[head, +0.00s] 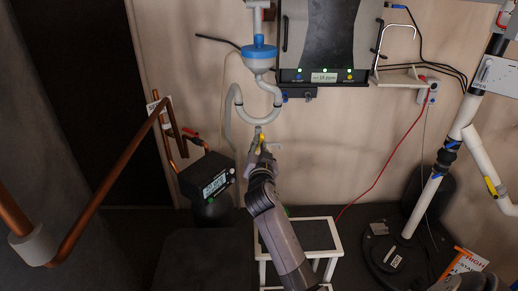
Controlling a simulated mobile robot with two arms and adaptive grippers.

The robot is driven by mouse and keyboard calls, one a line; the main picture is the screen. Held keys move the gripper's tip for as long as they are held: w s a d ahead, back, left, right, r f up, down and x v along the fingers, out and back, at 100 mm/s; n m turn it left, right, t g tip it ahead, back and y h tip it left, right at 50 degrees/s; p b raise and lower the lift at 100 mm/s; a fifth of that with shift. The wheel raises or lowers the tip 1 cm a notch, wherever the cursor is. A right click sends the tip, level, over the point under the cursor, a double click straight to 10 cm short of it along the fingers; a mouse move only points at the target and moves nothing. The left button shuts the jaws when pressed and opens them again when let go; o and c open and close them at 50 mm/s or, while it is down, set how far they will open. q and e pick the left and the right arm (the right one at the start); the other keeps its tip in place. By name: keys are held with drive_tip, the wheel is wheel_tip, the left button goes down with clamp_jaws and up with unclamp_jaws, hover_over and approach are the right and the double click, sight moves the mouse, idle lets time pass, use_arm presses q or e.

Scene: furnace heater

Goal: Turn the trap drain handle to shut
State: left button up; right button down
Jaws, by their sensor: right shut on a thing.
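The drain trap (273,104) is a white curved pipe below a blue-rimmed funnel (259,52) on the wall. A small yellow handle (261,143) shows just below the trap's lowest bend. My right gripper (259,140) reaches up from the bottom of the head view and is shut at the yellow handle, with its fingers partly covering it. The handle's exact angle is hard to tell at this size. My left gripper is not in view.
A white-framed stool (330,221) stands below my right arm. A black device with a lit display (215,185) is to the left, beside copper pipes (112,180). A furnace panel (321,76) hangs above. A white stand pole (436,175) and red cable (384,166) are at right.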

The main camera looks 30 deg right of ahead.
drive_tip(key=shift+f+m+b, duration=0.2)
drive_tip(key=shift+m+b, duration=0.4)
drive_tip(key=shift+b, duration=0.1)
drive_tip(key=m+b, duration=0.2)
drive_tip(key=m, duration=0.1)
drive_tip(key=shift+r, duration=0.1)
